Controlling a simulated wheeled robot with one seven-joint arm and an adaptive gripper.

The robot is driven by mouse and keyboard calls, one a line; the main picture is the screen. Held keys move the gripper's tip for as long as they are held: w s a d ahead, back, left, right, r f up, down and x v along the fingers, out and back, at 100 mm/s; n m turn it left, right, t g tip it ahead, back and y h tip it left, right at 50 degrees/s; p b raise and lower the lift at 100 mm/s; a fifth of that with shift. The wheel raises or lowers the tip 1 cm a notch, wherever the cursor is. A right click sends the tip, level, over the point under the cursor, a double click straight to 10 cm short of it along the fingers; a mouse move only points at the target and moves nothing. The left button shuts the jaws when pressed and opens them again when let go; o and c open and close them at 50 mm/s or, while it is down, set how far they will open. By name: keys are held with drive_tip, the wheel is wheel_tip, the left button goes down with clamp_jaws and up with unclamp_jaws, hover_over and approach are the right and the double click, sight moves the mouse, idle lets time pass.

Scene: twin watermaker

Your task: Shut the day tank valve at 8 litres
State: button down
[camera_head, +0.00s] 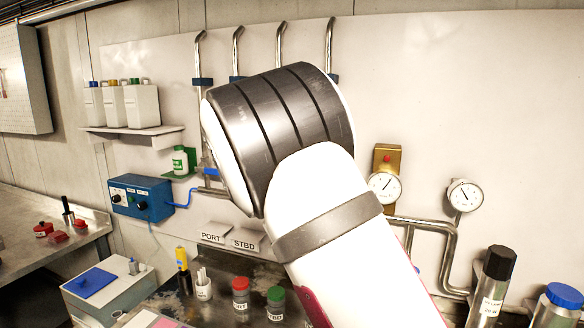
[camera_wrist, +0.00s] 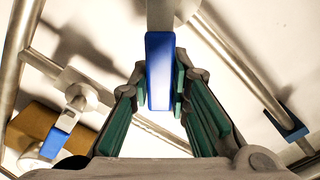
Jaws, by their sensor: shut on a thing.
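In the wrist view a blue valve handle (camera_wrist: 159,62) on a pale metal stem sits between the green-padded fingers of my gripper (camera_wrist: 164,92). The pads press on both sides of the handle, and it points along the fingers. In the head view my arm covers the middle of the wall, so my gripper and the held valve are hidden there. I cannot tell from these frames which valve it is. No litre scale or water level can be read.
Two gauges (camera_head: 383,188) (camera_head: 464,195) and a bent pipe (camera_head: 447,240) are right of my arm. A blue control box (camera_head: 140,197) is at left.

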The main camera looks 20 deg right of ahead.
drive_tip(key=c, duration=1.5)
unclamp_jaws()
drive_tip(key=v, duration=1.2)
